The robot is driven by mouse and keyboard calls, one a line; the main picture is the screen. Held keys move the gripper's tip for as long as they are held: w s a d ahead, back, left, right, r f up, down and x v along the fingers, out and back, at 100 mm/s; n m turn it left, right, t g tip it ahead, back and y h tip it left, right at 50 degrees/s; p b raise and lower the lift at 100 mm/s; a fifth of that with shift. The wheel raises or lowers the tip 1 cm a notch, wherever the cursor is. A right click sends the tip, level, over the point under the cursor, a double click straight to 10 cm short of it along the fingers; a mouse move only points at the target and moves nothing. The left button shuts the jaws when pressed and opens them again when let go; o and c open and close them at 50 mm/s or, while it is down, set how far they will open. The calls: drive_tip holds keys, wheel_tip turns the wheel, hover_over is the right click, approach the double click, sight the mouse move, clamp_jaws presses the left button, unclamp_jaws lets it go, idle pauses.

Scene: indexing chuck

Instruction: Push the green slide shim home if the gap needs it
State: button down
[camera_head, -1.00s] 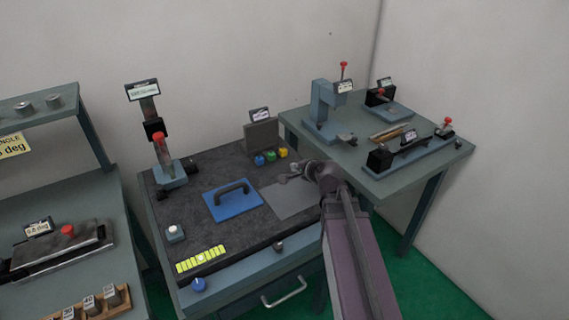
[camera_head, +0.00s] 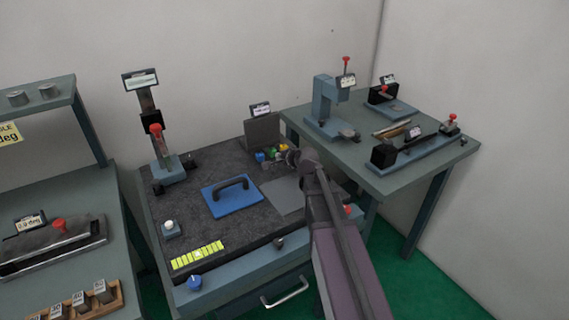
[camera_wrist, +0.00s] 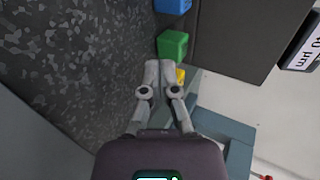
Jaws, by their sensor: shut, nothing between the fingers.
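The green slide shim (camera_wrist: 172,45) is a small green block at the foot of a dark upright block (camera_wrist: 235,35) in the wrist view. In the head view the shim (camera_head: 270,154) is small, close to my arm's end. A blue block (camera_wrist: 172,4) sits on one side of it and a yellow block (camera_wrist: 181,75) on the other. My gripper (camera_wrist: 161,66) is shut and empty. Its tips appear just beside the green shim and partly cover the yellow block. I cannot tell whether they touch either. The gripper (camera_head: 288,157) also shows in the head view.
The upright block carries a display (camera_head: 260,109); its wrist-view text is cut off. A blue plate with a handle (camera_head: 231,195) lies left on the dark surface plate (camera_head: 190,212). A height gauge (camera_head: 164,165) stands behind it. The right bench (camera_head: 365,170) holds several fixtures.

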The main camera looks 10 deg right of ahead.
sight(271, 149)
drive_tip(key=shift+w+a, duration=0.25)
drive_tip(key=shift+w, duration=0.5)
drive_tip(key=shift+w, duration=0.1)
drive_tip(key=w, duration=0.1)
drive_tip(key=w+a, duration=0.1)
drive_tip(key=w, duration=0.2)
drive_tip(key=shift+w+a, duration=0.3)
drive_tip(key=shift+w, duration=0.1)
drive_tip(key=shift+r, duration=0.1)
drive_tip(key=shift+s, duration=0.1)
drive_tip(key=shift+s+d, duration=0.1)
drive_tip(key=shift+s, duration=0.3)
drive_tip(key=s, duration=0.1)
drive_tip(key=s+d, duration=0.1)
drive_tip(key=s, duration=0.1)
drive_tip(key=shift+s, duration=0.15)
drive_tip(key=p+v, duration=0.5)
drive_tip(key=v, duration=0.4)
drive_tip(key=shift+s+d+r, duration=0.15)
drive_tip(key=shift+s+r, duration=0.1)
drive_tip(key=shift+s, duration=0.05)
